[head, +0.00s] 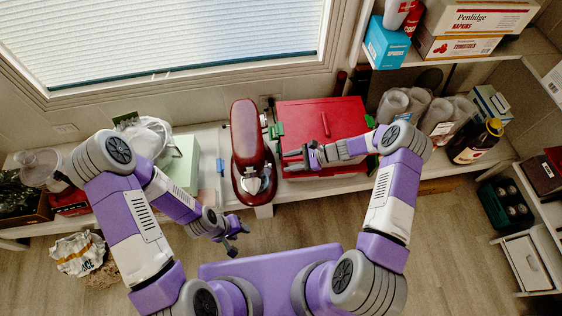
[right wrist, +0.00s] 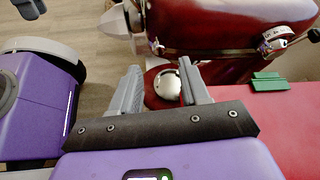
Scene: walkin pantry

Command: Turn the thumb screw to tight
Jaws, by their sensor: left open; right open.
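A red stand mixer (head: 246,140) stands on the counter, its front facing me. In the right wrist view its dark red head (right wrist: 215,22) crosses the top, with a silver band, a silver knob (right wrist: 275,40) and a silver cone (right wrist: 138,24) at the front. I cannot tell for sure which fitting is the thumb screw. A silver dome (right wrist: 167,86) on the red base shows between my right fingers. My right gripper (head: 289,160) is open and empty, just right of the mixer; it also shows in the right wrist view (right wrist: 161,66). My left gripper (head: 238,240) is open and empty, below the counter edge.
A red box (head: 320,122) with green latches stands close right of the mixer, beneath my right forearm. A pale green box (head: 183,163) stands to its left. Cups (head: 410,105) and a dark bottle (head: 472,143) are further right. A window is behind.

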